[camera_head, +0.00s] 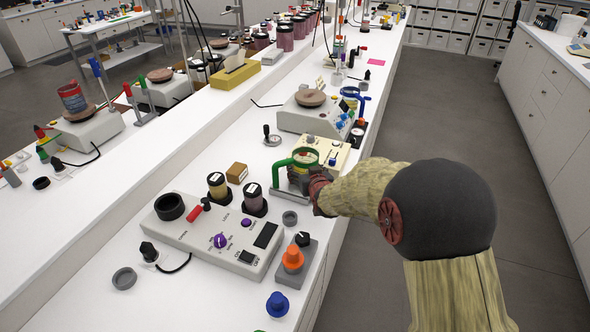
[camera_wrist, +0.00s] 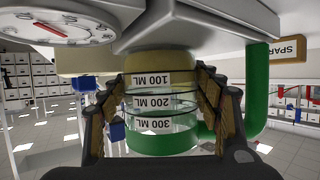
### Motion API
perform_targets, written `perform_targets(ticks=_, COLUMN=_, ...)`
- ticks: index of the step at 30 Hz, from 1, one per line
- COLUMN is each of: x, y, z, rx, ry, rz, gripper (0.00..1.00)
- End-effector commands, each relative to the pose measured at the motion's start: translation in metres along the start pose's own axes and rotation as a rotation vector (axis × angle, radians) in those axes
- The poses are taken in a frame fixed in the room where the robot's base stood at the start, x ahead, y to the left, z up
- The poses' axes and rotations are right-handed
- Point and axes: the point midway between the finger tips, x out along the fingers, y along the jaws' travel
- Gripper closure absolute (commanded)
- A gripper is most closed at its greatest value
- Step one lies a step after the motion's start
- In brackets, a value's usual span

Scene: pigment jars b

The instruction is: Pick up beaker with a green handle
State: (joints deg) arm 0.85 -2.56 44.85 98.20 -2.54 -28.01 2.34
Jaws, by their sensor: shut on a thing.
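The beaker with a green handle (camera_head: 305,157) is at the white bench's right edge, beside a cream box. Its green rim and curved handle (camera_head: 279,172) face left. My gripper (camera_head: 312,181) reaches in from the right and hides part of it. In the upside-down wrist view, the clear beaker (camera_wrist: 163,127) shows 100, 200 and 300 ML labels and a green band. My gripper's fingers (camera_wrist: 163,96) are on both sides of it, shut on it. I cannot tell whether its base touches the surface below.
A white control box (camera_head: 205,235) with knobs and two dark-lidded jars stands in front. A cream box (camera_head: 331,150) with knobs and a white scale (camera_head: 308,118) stand behind. A small cardboard box (camera_head: 237,173) is left. An orange knob (camera_head: 292,258) stands near the front edge.

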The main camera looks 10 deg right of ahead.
Motion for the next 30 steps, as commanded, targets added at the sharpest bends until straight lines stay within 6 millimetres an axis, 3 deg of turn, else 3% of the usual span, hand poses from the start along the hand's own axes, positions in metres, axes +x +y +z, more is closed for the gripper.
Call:
perform_targets(ticks=11, x=0.000, y=0.000, z=-0.001, rx=0.001, ry=0.002, rz=0.000, gripper=0.80)
perform_targets(ticks=19, x=-0.002, y=0.000, z=-0.007, rx=0.001, ry=0.004, rz=0.000, gripper=0.80)
perform_targets(ticks=26, x=-0.013, y=0.000, z=-0.033, rx=0.000, ry=0.006, rz=0.000, gripper=0.80)
perform_targets(ticks=30, x=-0.037, y=0.004, z=-0.047, rx=0.000, ry=0.006, rz=0.001, gripper=0.80)
